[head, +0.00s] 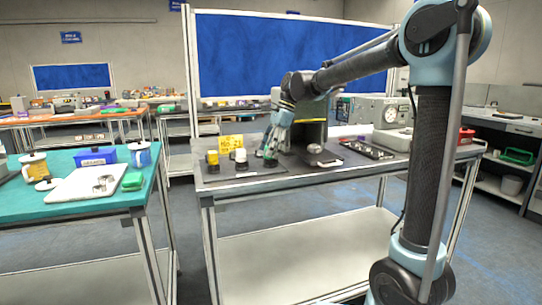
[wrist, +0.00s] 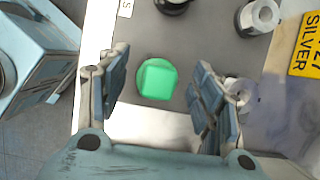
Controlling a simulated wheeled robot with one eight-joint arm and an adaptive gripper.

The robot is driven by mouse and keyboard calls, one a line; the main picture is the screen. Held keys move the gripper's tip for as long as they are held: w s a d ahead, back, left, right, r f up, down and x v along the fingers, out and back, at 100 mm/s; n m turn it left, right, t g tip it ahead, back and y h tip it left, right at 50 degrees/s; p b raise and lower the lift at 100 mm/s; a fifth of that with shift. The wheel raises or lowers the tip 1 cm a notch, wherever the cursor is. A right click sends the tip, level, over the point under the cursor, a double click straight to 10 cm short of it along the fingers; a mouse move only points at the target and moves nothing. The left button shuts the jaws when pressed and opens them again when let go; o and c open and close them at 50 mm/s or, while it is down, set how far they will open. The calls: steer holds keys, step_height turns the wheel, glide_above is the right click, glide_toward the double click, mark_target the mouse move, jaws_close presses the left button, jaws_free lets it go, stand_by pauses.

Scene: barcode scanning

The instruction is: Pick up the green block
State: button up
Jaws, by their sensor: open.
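The green block (wrist: 157,80) shows in the wrist view as a rounded, bright green shape on the grey work surface, between the two fingers. My gripper (wrist: 163,64) is open, with a finger on each side of the block and visible gaps to both. In the head view my gripper (head: 272,147) points down right above the block. I cannot tell the exact height between them.
A white cylinder (head: 240,158) and a yellow-topped item (head: 212,160) stand left of the block. A yellow sign (wrist: 306,45) lies at the right. A dark-and-yellow box (head: 312,134) stands behind my gripper. A teal table (head: 95,206) stands left, across a gap.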

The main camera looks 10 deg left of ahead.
steer(key=c, duration=1.1)
